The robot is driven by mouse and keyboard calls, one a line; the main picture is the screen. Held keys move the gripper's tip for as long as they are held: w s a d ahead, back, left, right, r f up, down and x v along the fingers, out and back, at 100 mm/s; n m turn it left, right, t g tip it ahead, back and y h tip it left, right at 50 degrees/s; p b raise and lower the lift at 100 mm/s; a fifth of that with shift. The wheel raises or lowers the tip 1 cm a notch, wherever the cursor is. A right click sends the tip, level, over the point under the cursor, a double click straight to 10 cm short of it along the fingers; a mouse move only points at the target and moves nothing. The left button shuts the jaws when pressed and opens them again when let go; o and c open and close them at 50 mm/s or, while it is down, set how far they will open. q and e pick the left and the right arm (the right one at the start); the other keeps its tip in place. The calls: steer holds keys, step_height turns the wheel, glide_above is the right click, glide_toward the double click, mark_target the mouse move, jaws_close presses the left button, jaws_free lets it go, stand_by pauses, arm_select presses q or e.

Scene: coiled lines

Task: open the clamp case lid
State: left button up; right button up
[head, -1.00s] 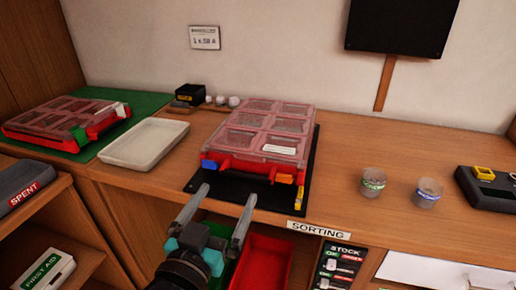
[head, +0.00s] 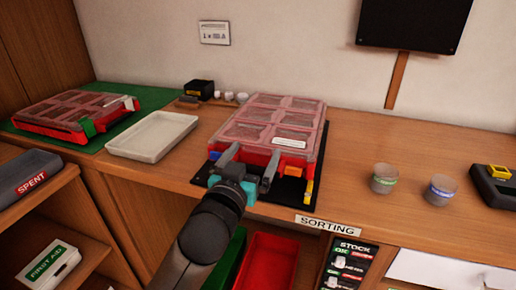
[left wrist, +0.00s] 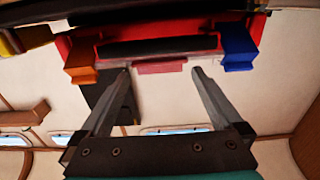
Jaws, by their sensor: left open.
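The clamp case (head: 229,130) is red with a clear, compartmented lid (head: 268,113), which is shut. It lies on a black mat (head: 318,150) at the centre of the bench. Its front has a blue latch (head: 214,155) at the left and an orange latch (head: 293,171) at the right. The left wrist view shows the blue latch (left wrist: 239,47) and orange latch (left wrist: 81,68) the other way round. My left gripper (head: 255,150) is open and empty at the case's front, its fingers between the two latches. Whether they touch the case I cannot tell. My right gripper is not in view.
A second red case (head: 72,115) lies on a green mat (head: 20,128) at the left, beside a white tray (head: 152,137). Two small jars (head: 384,178) and a dark holder (head: 494,185) stand at the right. The bench between case and jars is clear.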

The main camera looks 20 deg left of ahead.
mark_target(257, 147)
arm_select(q)
steer(key=shift+w, duration=1.65)
jaws_close()
